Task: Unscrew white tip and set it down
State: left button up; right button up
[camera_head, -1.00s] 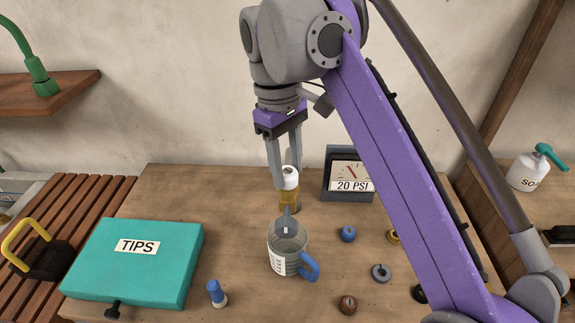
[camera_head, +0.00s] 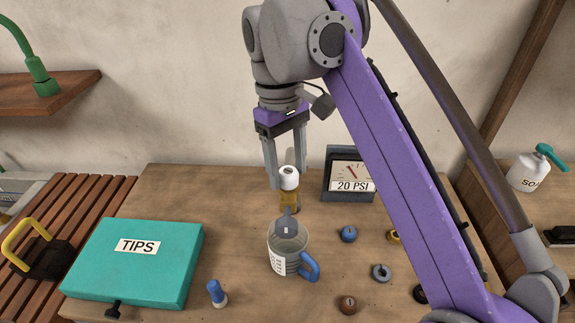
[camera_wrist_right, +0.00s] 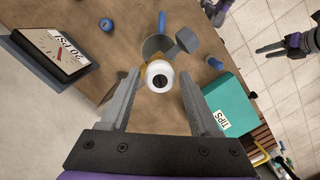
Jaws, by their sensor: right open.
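The white tip (camera_head: 289,178) is a small round cap with a dark hole in its top. It sits on an upright amber body (camera_head: 289,202) behind the measuring jug. My right gripper (camera_head: 286,176) points down with its fingers apart on either side of the tip. In the right wrist view the white tip (camera_wrist_right: 160,76) lies between the two open fingers (camera_wrist_right: 158,98), with gaps on both sides. What looks like my left gripper (camera_wrist_right: 285,45) shows at the right of the wrist view, away over the tiled floor; its jaws are unclear.
A clear jug (camera_head: 288,254) with a blue handle stands just in front. A 20 PSI gauge (camera_head: 350,181) is to the right. A teal TIPS box (camera_head: 140,268), a blue-and-white tip (camera_head: 216,293) and several small rings, one blue (camera_head: 348,234), lie around the table.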

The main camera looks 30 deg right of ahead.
jog(key=m, duration=0.5)
jog(key=shift+d+y, duration=0.1)
jog(key=shift+y, duration=0.3)
jog(key=m, duration=0.4)
jog(key=shift+c, duration=0.2)
jog(key=c, duration=0.7)
jog(key=n, duration=0.6)
jog(key=n+h, duration=0.1)
jog(key=n, duration=0.5)
jog(key=o, duration=0.7)
jog(key=shift+o, duration=0.2)
